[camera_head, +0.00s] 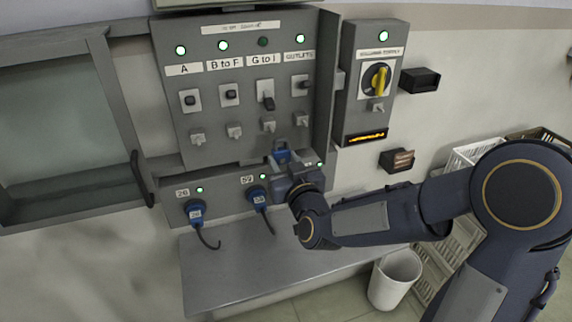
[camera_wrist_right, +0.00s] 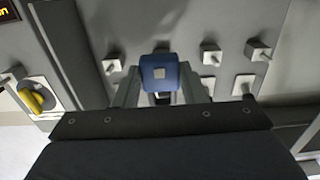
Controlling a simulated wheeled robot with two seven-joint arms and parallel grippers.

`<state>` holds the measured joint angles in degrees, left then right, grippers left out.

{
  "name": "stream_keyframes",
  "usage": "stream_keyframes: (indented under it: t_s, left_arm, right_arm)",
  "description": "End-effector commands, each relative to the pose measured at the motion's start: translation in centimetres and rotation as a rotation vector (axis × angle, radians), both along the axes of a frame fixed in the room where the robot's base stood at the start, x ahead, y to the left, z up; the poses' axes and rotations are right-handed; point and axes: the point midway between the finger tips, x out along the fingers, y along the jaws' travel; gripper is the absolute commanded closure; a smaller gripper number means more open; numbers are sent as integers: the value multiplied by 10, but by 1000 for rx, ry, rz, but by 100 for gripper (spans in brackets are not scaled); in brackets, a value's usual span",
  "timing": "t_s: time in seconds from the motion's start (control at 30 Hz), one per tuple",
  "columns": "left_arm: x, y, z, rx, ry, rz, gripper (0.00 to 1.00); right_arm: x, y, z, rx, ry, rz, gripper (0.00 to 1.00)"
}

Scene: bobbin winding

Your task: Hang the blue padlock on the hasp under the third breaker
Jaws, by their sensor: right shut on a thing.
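The blue padlock (camera_head: 281,155) is held in my right gripper (camera_head: 285,165), which is shut on it. In the right wrist view the padlock (camera_wrist_right: 159,73) sits between the two fingers. The third breaker (camera_head: 266,102), labelled G to I, has its lever lower than the others, and the lamp above it is dark. The hasp (camera_head: 268,125) under it is a small pale block on the grey panel. The padlock is just below and slightly right of this hasp in the head view; contact cannot be told. My left gripper is not in view.
Neighbouring hasps (camera_head: 234,130) (camera_head: 301,119) flank the third one. Below are two blue plugs (camera_head: 196,210) (camera_head: 258,196) with cables. A box with a yellow rotary switch (camera_head: 377,79) stands right. A grey shelf (camera_head: 230,272) and a white bin (camera_head: 395,280) are lower.

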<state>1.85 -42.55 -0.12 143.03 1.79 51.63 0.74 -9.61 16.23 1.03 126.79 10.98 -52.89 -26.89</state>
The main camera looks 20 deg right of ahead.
Motion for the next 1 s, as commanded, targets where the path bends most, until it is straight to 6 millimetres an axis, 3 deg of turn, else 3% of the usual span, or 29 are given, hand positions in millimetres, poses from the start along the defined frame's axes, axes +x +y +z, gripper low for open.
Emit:
stream_keyframes:
  t_s: [1.0]
  left_arm:
    - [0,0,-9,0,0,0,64]
  right_arm:
    - [31,1,0,0,-1,-1,90]
